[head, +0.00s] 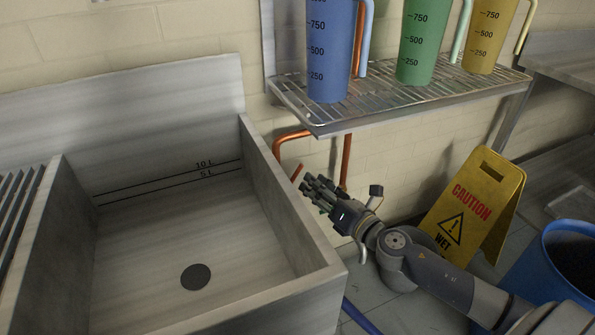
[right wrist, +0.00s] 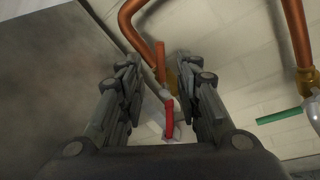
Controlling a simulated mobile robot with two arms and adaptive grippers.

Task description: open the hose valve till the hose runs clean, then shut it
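My right gripper (head: 318,190) is beside the sink's right wall, below the wire shelf and by the copper pipes. In the right wrist view its two fingers (right wrist: 157,62) are apart. A red valve handle (right wrist: 169,120) shows in the gap between them, below a copper pipe end; I cannot tell whether the fingers touch it. A green handle (right wrist: 279,116) is farther right, clear of the fingers. Which valve feeds the hose is not clear. A piece of blue hose (head: 361,318) lies on the floor beside the sink. No running water shows. My left gripper is out of view.
The steel sink (head: 300,295) is empty, with a dark drain (head: 195,276). A wire shelf (head: 395,98) holds blue (head: 330,55), green (head: 418,45) and yellow (head: 490,40) jugs. A yellow caution sign (head: 477,200) and blue bin (head: 530,265) stand right of my arm.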

